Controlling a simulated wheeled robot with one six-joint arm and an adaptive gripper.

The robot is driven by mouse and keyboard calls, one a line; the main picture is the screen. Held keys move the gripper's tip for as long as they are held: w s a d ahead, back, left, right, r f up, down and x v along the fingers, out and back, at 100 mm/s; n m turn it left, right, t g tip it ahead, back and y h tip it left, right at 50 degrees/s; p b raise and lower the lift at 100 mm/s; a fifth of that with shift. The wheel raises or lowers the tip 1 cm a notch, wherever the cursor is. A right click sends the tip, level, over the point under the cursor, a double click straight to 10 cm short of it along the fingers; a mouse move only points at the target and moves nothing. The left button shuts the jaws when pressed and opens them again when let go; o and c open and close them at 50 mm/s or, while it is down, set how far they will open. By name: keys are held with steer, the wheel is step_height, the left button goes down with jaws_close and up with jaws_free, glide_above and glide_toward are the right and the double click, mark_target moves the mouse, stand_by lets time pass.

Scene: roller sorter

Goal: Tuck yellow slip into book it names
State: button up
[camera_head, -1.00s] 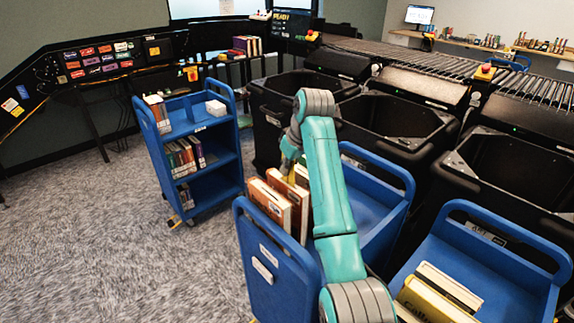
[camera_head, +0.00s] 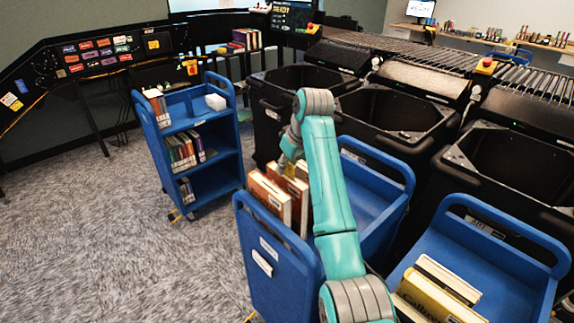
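My arm's wrist end is over the middle blue cart (camera_head: 268,262), and my gripper (camera_head: 284,161) is mostly hidden by the arm and small in view. I cannot tell whether it is open or shut. Books with orange-brown covers (camera_head: 270,196) stand upright in that cart, just below and beside the gripper. A small yellow patch (camera_head: 290,170) shows between the wrist and the books. I cannot tell whether it is the yellow slip or part of a book. No book title there is readable.
A blue cart with books (camera_head: 225,135) stands at left. Another blue cart (camera_head: 493,262) at right holds a yellow book (camera_head: 430,300) and pale ones. Black bins (camera_head: 392,112) line the roller conveyor (camera_head: 425,60) behind. Carpet (camera_head: 120,240) is clear at left.

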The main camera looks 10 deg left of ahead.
steer(key=shift+r, duration=0.1)
steer(key=v, duration=0.7)
steer(key=shift+d+r, duration=0.1)
stand_by(0.4)
